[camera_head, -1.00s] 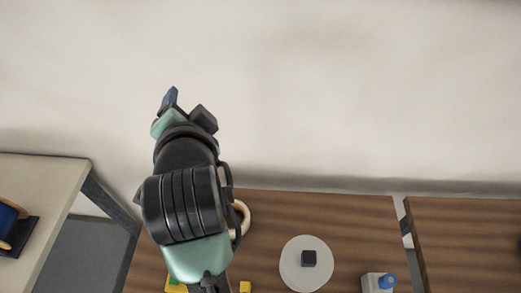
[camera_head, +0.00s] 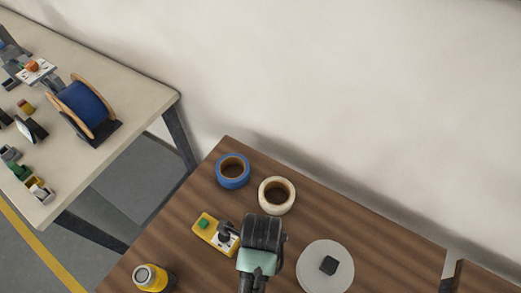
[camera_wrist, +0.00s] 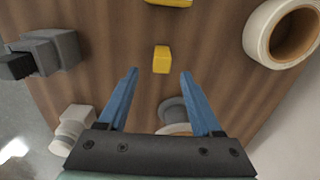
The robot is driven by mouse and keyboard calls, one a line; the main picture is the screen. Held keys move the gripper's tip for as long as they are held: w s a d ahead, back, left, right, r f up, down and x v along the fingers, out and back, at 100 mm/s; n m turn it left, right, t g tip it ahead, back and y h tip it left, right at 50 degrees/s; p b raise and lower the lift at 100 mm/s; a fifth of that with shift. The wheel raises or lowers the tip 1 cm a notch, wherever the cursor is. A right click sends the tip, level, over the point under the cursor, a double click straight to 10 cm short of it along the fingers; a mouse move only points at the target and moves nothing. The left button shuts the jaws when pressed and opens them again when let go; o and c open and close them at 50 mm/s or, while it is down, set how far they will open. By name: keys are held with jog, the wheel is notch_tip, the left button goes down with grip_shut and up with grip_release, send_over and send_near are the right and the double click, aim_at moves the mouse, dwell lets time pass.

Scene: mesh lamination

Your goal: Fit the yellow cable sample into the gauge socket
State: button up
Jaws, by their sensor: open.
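A small yellow block (camera_wrist: 161,60), which looks like the cable sample, lies on the brown wooden table. In the wrist view it sits centred just beyond my fingertips, in line with the gap between them, with clear space on both sides. My gripper (camera_wrist: 159,73) has two blue fingers spread wide, with nothing held. In the head view my arm hides the gripper's fingers and the yellow block. I cannot identify the gauge socket for certain. A grey block with a dark end (camera_wrist: 48,52) stands at the left of the wrist view.
A cream tape roll (camera_head: 277,195) and a blue tape roll (camera_head: 232,170) lie near the back edge. A yellow box with a green button (camera_head: 208,229) is left of my arm, a grey disc (camera_head: 309,283) right. Another bench (camera_head: 140,92) holds a blue spool (camera_head: 82,105).

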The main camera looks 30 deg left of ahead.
jog(key=shift+w+a+f+p, duration=0.15)
jog(key=shift+f+p, duration=0.1)
jog(key=shift+f, duration=1.3)
jog(key=shift+s+a+f+p, duration=0.1)
jog(key=shift+f+p, duration=0.1)
jog(key=shift+f, duration=1.35)
jog(key=shift+c, duration=0.3)
grip_shut()
